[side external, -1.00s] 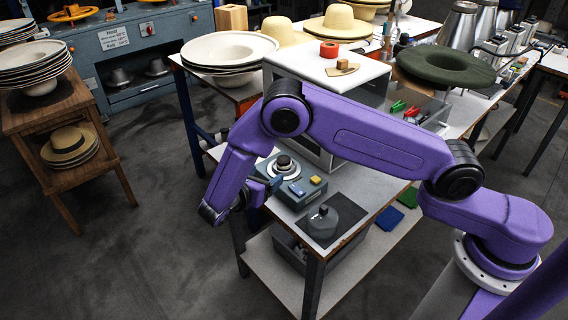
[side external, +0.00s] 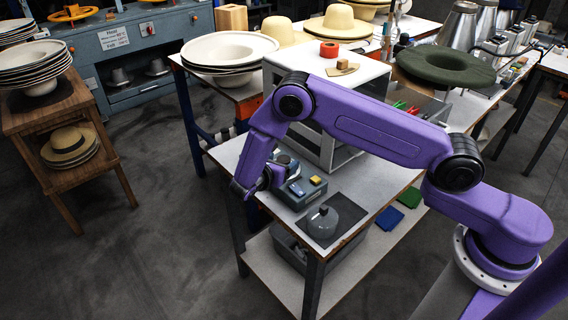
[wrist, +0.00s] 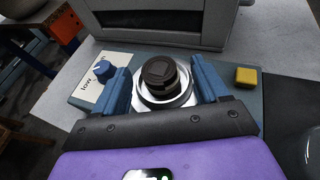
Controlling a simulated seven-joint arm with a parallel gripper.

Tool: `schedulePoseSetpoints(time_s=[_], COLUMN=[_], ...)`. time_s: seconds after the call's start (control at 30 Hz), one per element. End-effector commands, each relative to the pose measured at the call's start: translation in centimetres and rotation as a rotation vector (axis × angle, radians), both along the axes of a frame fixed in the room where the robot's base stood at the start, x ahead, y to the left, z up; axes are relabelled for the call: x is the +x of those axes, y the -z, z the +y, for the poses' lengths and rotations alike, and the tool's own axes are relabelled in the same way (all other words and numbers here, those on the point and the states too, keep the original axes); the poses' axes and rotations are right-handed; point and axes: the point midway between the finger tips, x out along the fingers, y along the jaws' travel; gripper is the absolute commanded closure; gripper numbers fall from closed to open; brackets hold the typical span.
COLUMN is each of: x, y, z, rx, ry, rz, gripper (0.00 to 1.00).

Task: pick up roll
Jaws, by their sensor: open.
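The likely roll is an orange-red ring of tape (side external: 329,49), lying flat on top of the white cabinet (side external: 300,62) in the side view. It is not seen in the wrist view. My gripper (wrist: 163,88) is open, its two blue fingers spread with nothing held. It is well below and to the left of the roll in the side view, over the grey-blue heater box (side external: 298,194). In the wrist view a black round-topped piece (wrist: 160,77) on a silver plate appears between the fingers; I cannot tell whether they touch it.
A tan block on a small pad (side external: 343,66) sits beside the roll. The heater box has a blue dial (wrist: 103,70) and a yellow button (wrist: 246,76). A green hat (side external: 445,66) lies right of the cabinet.

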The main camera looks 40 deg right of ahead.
Motion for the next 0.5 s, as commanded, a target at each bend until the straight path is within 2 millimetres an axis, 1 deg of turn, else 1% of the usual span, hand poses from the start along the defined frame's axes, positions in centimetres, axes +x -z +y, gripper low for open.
schedulePoseSetpoints(time_s=[0.17,0.2,0.27,0.3,0.37,0.4,0.5], x=[0.04,0.04,0.03,0.03,0.03,0.02,0.03], y=[0.02,0.02,0.02,0.02,0.02,0.02,0.01], z=[-0.04,-0.04,-0.02,-0.02,-0.02,-0.01,-0.01], rx=[0.000,0.000,0.000,0.000,0.000,0.000,0.000], ry=[-0.001,-0.001,-0.001,-0.001,-0.001,-0.001,-0.001], rz=[-0.001,-0.001,-0.001,-0.001,-0.001,-0.001,-0.001], gripper=[0.26,0.33,0.52,0.65,0.85,0.86,0.86])
